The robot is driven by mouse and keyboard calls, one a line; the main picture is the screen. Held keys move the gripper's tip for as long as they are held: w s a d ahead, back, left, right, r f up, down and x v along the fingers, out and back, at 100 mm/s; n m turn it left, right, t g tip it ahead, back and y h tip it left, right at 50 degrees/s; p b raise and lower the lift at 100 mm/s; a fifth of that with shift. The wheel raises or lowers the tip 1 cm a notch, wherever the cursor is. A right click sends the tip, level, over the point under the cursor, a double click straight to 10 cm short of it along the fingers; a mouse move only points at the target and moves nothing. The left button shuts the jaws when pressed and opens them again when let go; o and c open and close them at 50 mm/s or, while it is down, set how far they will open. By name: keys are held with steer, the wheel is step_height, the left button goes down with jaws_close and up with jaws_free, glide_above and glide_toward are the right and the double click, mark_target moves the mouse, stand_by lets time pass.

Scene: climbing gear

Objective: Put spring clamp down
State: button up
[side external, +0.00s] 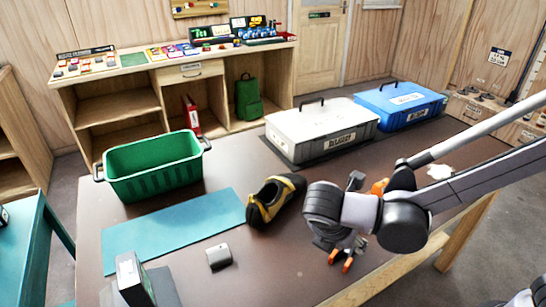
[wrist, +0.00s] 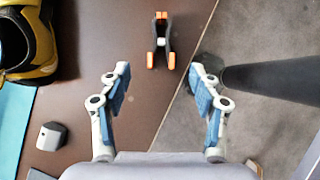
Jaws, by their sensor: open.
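The spring clamp (wrist: 161,45) is dark with orange handle ends. In the wrist view it lies on the brown table, ahead of and between my fingertips, with its orange handle ends toward me. No finger touches it there. My gripper (wrist: 160,82) is open and empty, its two blue-padded fingers spread wide. In the side view the clamp's orange ends (side external: 347,265) show below my wrist, which hides part of it. The fingers cannot be made out clearly in the side view.
A black and yellow shoe (side external: 275,200) and a small grey block (side external: 219,256) lie to the left. A teal mat (side external: 165,232), green crate (side external: 150,180), grey case (side external: 318,130) and blue case (side external: 400,103) are on the table (wrist: 110,30). The table edge is close right of the clamp.

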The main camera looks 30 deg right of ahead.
steer(key=s+d+r+m+t+y, duration=0.1)
steer(key=d+r+m+t+y, duration=0.1)
steer(key=d+m, duration=0.5)
steer(key=s+d+r+m+t+y, duration=0.1)
steer(key=d+m, duration=0.6)
steer(key=m, duration=0.8)
step_height(320, 180, up, 4)
steer(key=t+y, duration=0.1)
steer(key=y, duration=0.1)
steer(key=shift+d+f+m+t+y, duration=0.2)
steer(key=shift+m+t+y, duration=0.1)
steer(key=shift+y, duration=0.1)
